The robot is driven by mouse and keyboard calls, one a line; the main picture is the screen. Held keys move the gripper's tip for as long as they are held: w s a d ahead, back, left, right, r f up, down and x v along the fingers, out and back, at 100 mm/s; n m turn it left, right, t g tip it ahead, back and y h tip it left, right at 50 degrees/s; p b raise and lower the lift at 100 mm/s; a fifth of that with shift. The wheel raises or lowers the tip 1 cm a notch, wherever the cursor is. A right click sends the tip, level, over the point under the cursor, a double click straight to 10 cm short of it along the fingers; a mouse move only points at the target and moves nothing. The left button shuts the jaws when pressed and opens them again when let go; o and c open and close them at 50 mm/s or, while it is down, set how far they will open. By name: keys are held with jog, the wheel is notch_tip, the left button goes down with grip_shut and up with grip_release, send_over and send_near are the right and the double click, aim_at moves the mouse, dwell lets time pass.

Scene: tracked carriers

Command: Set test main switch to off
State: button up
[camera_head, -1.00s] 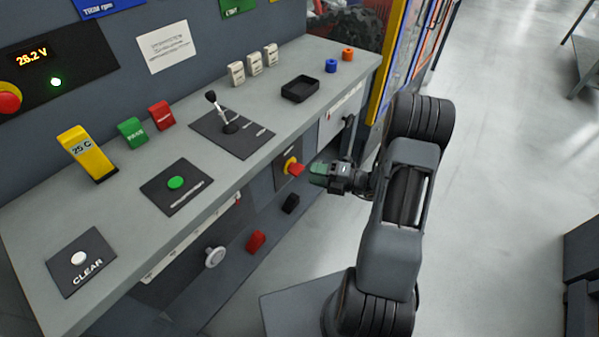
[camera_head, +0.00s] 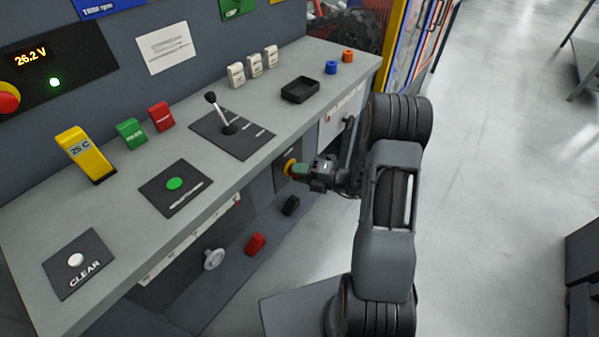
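The main switch (camera_head: 289,166) is a rotary switch with a yellow base on the front face of the bench, below the lever panel. Its red handle, seen a second ago, is now mostly hidden by my gripper. My gripper (camera_head: 300,171), with greenish fingertips, points left at the switch from the right. Its fingertips are at the handle. I cannot tell whether they are closed on it, and the switch position is hidden.
The bench top (camera_head: 215,195) carries a lever (camera_head: 222,115), a green button (camera_head: 175,184), a black tray (camera_head: 300,89) and a yellow meter (camera_head: 85,153). A red block (camera_head: 255,244) and a black block (camera_head: 290,205) lie on the lower ledge. Open floor is at right.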

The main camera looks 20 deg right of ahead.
grip_shut()
